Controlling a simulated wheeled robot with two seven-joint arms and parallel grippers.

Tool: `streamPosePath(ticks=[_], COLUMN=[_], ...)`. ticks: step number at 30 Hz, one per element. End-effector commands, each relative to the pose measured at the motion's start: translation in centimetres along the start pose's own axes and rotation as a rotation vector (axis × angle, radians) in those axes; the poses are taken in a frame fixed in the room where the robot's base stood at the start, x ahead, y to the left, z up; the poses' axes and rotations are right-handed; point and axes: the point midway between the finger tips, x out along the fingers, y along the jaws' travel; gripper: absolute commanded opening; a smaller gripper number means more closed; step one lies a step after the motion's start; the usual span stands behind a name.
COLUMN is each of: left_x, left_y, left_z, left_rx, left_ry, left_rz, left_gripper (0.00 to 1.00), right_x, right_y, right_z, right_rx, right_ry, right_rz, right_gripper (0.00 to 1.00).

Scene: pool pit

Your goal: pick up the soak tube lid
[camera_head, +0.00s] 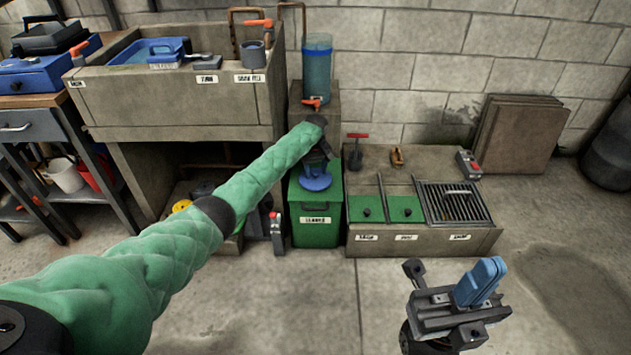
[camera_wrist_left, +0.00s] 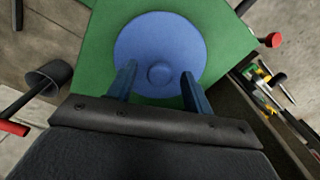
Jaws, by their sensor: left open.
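A blue round lid with a small central knob, seemingly the soak tube lid (camera_head: 315,183), lies on top of the green bin (camera_head: 316,229). In the left wrist view the lid (camera_wrist_left: 160,35) lies flat, with its knob (camera_wrist_left: 159,74) near the middle of the picture. My left gripper (camera_head: 317,166) is open just above the lid. In the left wrist view its two blue fingers (camera_wrist_left: 158,80) stand on either side of the knob, and I cannot tell whether they touch the lid. My right gripper (camera_head: 480,282) is at the lower right, away from the lid; its blue fingers appear close together.
A low concrete bench (camera_head: 425,240) with green panels and a metal grate (camera_head: 455,212) stands right of the bin. A clear blue cylinder (camera_head: 317,70) stands behind it. A concrete sink (camera_head: 185,105) is at the left. The floor in front is mostly clear.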

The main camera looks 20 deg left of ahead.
Motion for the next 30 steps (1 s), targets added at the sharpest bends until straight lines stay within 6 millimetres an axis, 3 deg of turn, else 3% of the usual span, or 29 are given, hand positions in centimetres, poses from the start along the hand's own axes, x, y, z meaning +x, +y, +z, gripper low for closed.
streamPosePath(ticks=[2, 9, 10, 20, 29, 30], left_x=[0.0, 0.0, 0.0, -0.4, -4.7, -4.8], left_y=[0.0, 0.0, 0.0, 0.0, 0.1, 0.2], left_z=[0.0, 0.0, 0.0, 0.0, 0.0, 0.8], left_rx=[0.000, 0.000, 0.000, 0.000, 0.000, 0.002], left_ry=[0.000, 0.000, 0.000, 0.000, 0.001, -0.001], left_rz=[0.000, 0.000, 0.000, 0.001, 0.002, 0.002], left_gripper=[0.49, 0.02, 0.00, 0.00, 0.00, 0.00], right_x=[0.0, 0.0, 0.0, 0.1, 1.3, 1.3], right_y=[0.0, 0.0, 0.1, 0.1, 0.3, 0.3], right_z=[0.0, 0.0, 0.0, 0.0, -0.1, -0.2], right_rx=[0.000, -0.002, -0.003, -0.005, -0.037, -0.043], right_ry=[0.000, -0.002, -0.002, -0.004, -0.011, -0.015], right_rz=[0.000, 0.000, 0.000, -0.002, -0.017, -0.018], right_gripper=[0.00, 0.00, 0.00, 0.00, 0.00, 0.00])
